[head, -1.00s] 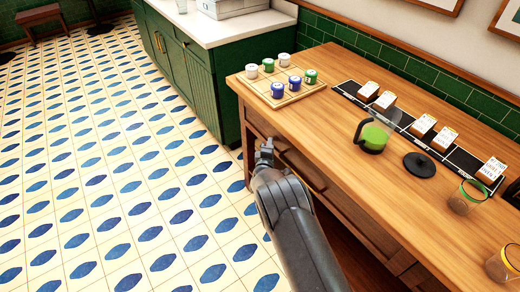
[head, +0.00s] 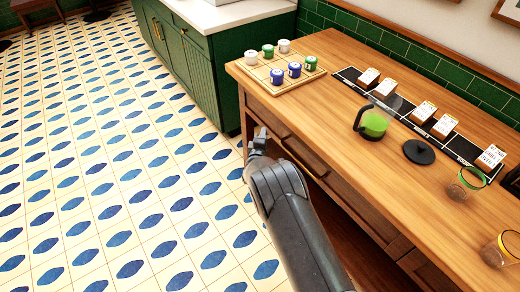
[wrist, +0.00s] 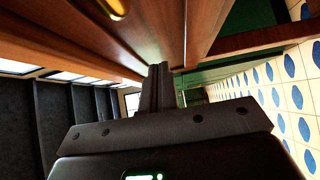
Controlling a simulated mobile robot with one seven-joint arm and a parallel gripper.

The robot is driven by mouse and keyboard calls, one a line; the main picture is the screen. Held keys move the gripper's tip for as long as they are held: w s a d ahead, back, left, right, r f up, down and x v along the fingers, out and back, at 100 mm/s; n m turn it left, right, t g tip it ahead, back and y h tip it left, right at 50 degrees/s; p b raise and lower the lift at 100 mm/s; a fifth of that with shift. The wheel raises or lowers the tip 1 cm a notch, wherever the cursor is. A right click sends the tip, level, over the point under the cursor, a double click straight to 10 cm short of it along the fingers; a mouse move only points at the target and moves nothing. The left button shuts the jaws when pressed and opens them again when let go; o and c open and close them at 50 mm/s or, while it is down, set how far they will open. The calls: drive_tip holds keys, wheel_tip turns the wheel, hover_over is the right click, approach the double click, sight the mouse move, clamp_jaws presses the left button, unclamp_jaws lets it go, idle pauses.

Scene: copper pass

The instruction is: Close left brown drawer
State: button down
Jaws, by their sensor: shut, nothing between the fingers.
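The left brown drawer (head: 266,112) is under the left end of the wooden counter, with a dark handle on its front. My gripper (head: 261,133) is in front of this drawer front, low beside the counter's edge. In the wrist view my gripper (wrist: 158,88) has its fingers together with nothing between them, close to brown wooden panels. I cannot tell whether the fingertips touch the wood. My arm hides part of the counter's front, and how far the drawer stands out is unclear.
The wooden counter (head: 350,125) bears a tray (head: 262,76) with several cups, a green-filled jug (head: 373,123), a black lid (head: 419,152) and small boxes. A second handle (head: 308,165) is farther right. A green cabinet (head: 200,75) stands behind. The tiled floor (head: 110,170) at left is clear.

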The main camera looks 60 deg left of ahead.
drive_tip(key=v, duration=1)
drive_tip(key=shift+s, duration=0.2)
